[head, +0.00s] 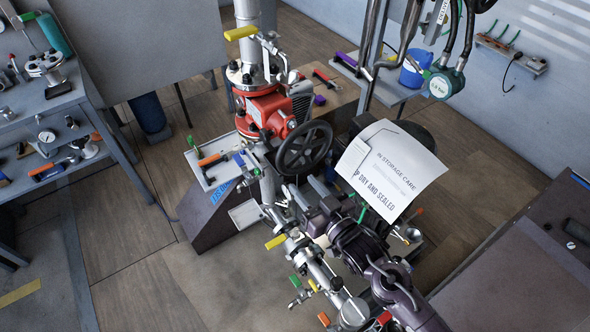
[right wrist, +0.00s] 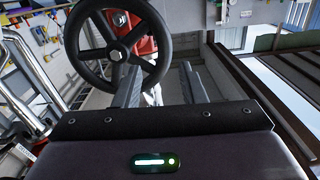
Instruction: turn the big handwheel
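The big handwheel (head: 304,148) is black with spokes and sits on the right of a red valve body (head: 264,112) at the centre of the head view. It also shows at the upper left of the right wrist view (right wrist: 117,51). My right gripper (head: 303,190) is just below the wheel in the head view. In the right wrist view its two fingers (right wrist: 158,88) are spread with nothing between them. The left finger overlaps the wheel's lower rim; I cannot tell whether they touch. My left gripper is out of view.
A white printed sheet (head: 392,168) stands close right of the wheel and my right gripper. Pipes with a yellow-handled valve (head: 241,33) rise behind. A workbench (head: 40,108) is at left and a dark table (head: 530,260) at right. The floor at lower left is clear.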

